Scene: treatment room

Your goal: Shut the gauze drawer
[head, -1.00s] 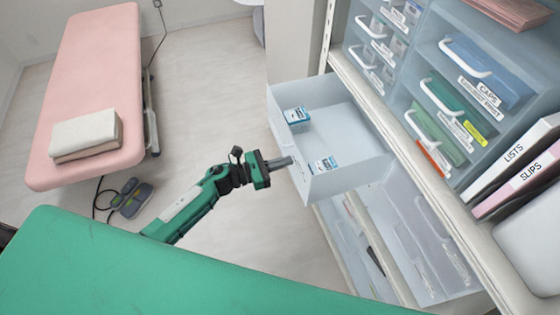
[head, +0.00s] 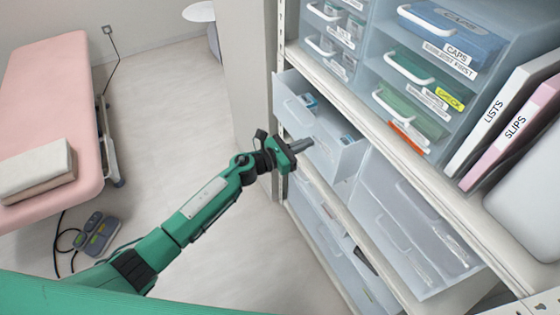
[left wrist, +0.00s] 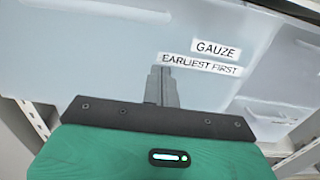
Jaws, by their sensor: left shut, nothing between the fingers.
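The gauze drawer (head: 352,159) is a pale translucent bin, still partly out of the shelf unit, with small blue-and-white packs inside. In the left wrist view, its front (left wrist: 80,60) fills most of the picture, with the labels GAUZE and EARLIEST FIRST and a pale handle (left wrist: 105,9) at the top. My left gripper (head: 303,146) is shut and empty, its fingertips (left wrist: 162,72) at the drawer front, just left of and below the labels. They appear to touch it; the exact contact is hard to tell. My right gripper is out of view.
Closed labelled drawers (head: 418,68) and LISTS and SLIPS binders (head: 500,110) stand on the shelf above. Clear bins (head: 420,225) sit below.

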